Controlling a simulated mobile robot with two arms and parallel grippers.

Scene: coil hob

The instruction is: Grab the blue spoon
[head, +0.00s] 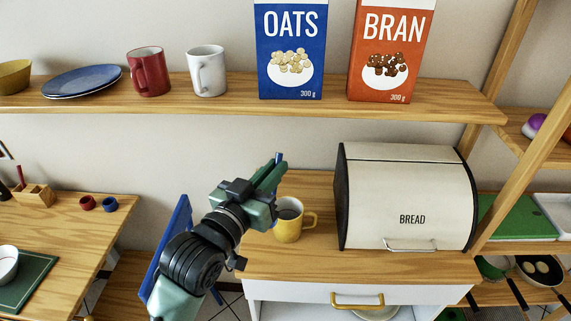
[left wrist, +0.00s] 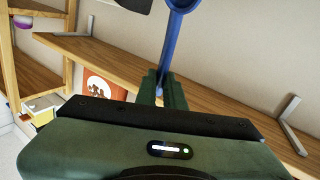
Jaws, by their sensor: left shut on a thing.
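The blue spoon shows best in the left wrist view (left wrist: 173,45), held between the two green fingers of my left gripper (left wrist: 162,85) and reaching up past the top edge. In the head view only a small blue part of the spoon (head: 279,157) shows at the fingertips. My left gripper (head: 270,175) is shut on it, above and left of a yellow mug (head: 287,229) with dark contents. The rest of the spoon is hidden by the fingers or out of frame. My right gripper is not in view.
A bread box (head: 405,205) stands on the counter right of the mug. A wooden shelf (head: 235,110) above carries a red mug (head: 148,72), a white mug (head: 207,72), blue plates (head: 82,80) and two cereal boxes. A table (head: 75,235) is at the left.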

